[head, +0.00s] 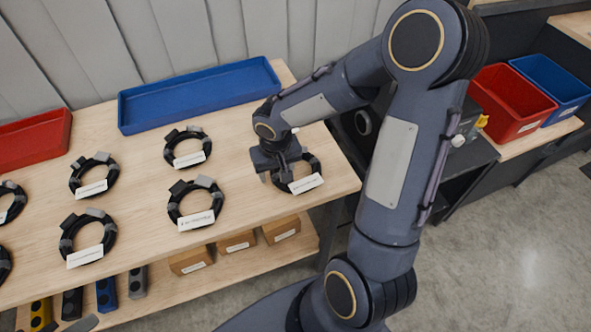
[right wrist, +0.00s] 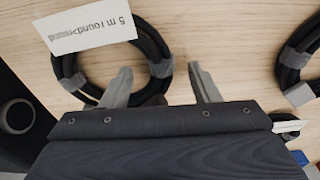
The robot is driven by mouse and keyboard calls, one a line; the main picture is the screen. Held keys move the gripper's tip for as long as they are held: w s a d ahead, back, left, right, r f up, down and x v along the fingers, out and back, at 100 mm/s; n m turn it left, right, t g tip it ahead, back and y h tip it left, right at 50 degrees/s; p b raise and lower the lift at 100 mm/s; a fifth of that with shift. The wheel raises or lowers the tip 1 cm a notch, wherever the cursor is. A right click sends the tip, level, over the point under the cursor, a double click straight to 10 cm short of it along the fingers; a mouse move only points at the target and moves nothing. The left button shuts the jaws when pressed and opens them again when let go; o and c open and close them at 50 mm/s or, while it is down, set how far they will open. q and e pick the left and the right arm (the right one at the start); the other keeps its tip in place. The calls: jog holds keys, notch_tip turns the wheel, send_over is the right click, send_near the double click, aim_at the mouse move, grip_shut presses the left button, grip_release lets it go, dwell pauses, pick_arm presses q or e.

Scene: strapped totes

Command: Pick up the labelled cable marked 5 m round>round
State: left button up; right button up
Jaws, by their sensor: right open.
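The labelled cable marked 5 m round>round is a black coil with grey ties and a white label. It lies near the right end of the wooden table in the head view (head: 313,165). In the right wrist view the coil (right wrist: 162,48) lies just ahead of the gripper, and its label (right wrist: 86,30) reads upside down. My right gripper (head: 276,178) is over the left side of this coil. In the right wrist view its fingers (right wrist: 163,84) are apart, with the near part of the coil's edge between or under them. Contact cannot be told. My left gripper is not in view.
Several similar labelled coils, one of them close by (head: 196,203), lie to the left on the table (head: 240,155). A blue tray (head: 200,98) and a red tray (head: 35,140) stand at the back. Small boxes (head: 190,261) sit on the shelf below. Red (head: 508,103) and blue (head: 552,85) bins stand at right.

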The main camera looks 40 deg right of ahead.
grip_shut()
dwell(0.4)
